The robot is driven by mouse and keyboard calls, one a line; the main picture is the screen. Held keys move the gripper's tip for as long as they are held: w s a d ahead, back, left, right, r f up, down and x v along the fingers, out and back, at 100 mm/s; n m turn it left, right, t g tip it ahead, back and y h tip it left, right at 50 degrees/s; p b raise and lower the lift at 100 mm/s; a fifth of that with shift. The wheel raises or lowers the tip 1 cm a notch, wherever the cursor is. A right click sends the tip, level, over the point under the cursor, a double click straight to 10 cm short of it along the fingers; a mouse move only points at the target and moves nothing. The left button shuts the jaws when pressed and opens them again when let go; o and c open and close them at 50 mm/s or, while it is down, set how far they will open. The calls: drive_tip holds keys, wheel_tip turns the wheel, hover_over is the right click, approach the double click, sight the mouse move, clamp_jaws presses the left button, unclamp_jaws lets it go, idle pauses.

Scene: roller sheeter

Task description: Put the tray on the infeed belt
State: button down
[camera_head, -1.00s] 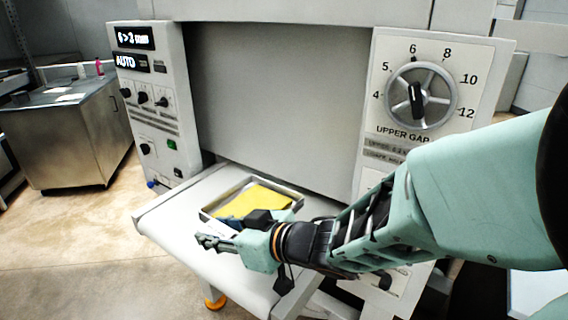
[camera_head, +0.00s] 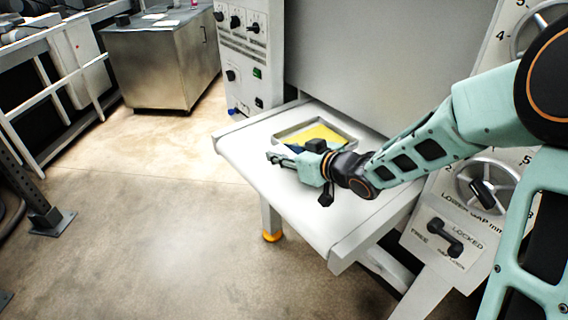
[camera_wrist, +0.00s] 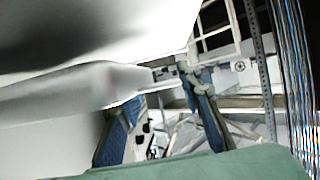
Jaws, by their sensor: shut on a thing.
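The tray (camera_head: 289,131) is a shallow grey metal pan with a flat yellow sheet (camera_head: 322,133) in it. It lies on, or just above, the white infeed belt (camera_head: 252,147), near the machine's opening; I cannot tell whether it touches. My gripper (camera_head: 296,149) is at the tray's near side, shut on its wall. In the wrist view my two blue fingers (camera_wrist: 160,100) show with a pale metal edge between them, partly blurred. My wrist hides the tray's near right part.
The control panel (camera_head: 245,50) stands left of the belt. At the right are the lower gap dial (camera_head: 487,190) and a black lock handle (camera_head: 445,238). A steel cabinet (camera_head: 160,65) stands at the back left. The belt's near part and the floor are clear.

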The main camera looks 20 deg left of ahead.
sight(283, 172)
drive_tip(key=shift+w+a+f, duration=0.15)
drive_tip(key=shift+w+f, duration=0.05)
drive_tip(key=shift+f, duration=0.05)
wheel_tip(283, 172, down, 3)
drive_tip(key=shift+w+a+f+b, duration=0.1)
drive_tip(key=shift+w+f+b, duration=0.1)
drive_tip(key=shift+b, duration=0.1)
drive_tip(key=c, duration=1.4)
unclamp_jaws()
drive_tip(key=shift+s, duration=0.1)
drive_tip(key=p+v, duration=0.1)
drive_tip(key=v, duration=1)
drive_tip(key=shift+r, duration=0.1)
drive_tip(key=shift+s+d+r, duration=0.1)
drive_tip(key=shift+s+d, duration=0.15)
drive_tip(key=shift+d, duration=0.25)
drive_tip(key=shift+w, duration=0.1)
